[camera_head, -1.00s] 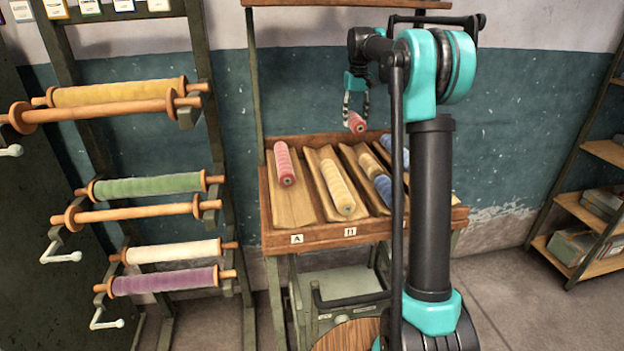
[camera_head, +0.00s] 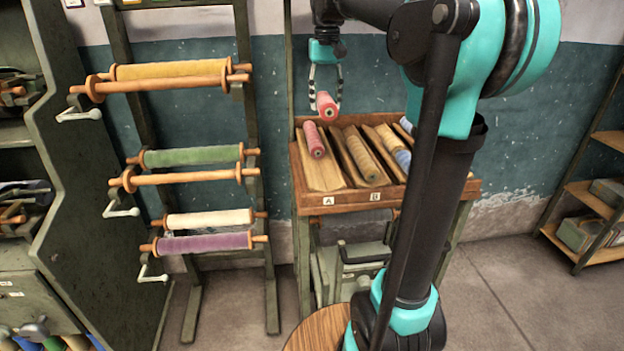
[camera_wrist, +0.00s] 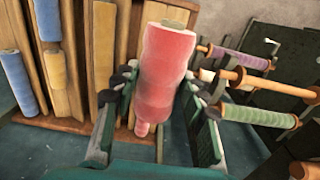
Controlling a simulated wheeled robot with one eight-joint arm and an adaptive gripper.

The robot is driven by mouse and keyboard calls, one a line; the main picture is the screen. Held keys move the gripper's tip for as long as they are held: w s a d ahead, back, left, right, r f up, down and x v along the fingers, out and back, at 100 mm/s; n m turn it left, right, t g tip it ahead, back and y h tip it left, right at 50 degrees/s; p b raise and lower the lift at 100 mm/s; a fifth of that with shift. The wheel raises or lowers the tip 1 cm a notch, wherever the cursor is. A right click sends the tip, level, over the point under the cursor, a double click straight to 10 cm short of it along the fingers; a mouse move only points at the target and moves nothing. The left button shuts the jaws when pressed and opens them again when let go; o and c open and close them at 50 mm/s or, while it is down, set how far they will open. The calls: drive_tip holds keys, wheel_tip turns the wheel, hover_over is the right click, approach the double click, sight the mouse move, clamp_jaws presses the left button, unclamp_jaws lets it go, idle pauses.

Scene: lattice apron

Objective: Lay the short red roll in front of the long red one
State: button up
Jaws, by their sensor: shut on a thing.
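My gripper (camera_head: 326,98) is shut on the short red roll (camera_head: 327,104) and holds it in the air above the rack, tilted with one end toward the head camera. The short roll also fills the middle of the wrist view (camera_wrist: 165,65), between the fingers. The long red roll (camera_head: 313,139) lies in the trough marked A (camera_head: 322,176), toward its back end. The front part of that trough is bare. In the wrist view the held roll hides most of the long roll, and a small red part (camera_wrist: 142,129) shows past it.
A tan roll (camera_head: 362,158) lies in trough B, right of A, with more tan and blue rolls farther right. Wooden dividers separate the troughs. A stand with yellow, green, white and purple rolls (camera_head: 205,243) is at the left.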

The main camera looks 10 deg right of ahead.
wheel_tip(320, 180, down, 20)
drive_tip(key=shift+a+r, duration=0.1)
idle(0.5)
drive_tip(key=shift+f, duration=0.35)
drive_tip(key=o, duration=1.2)
drive_tip(key=shift+f, duration=0.1)
wheel_tip(320, 180, up, 13)
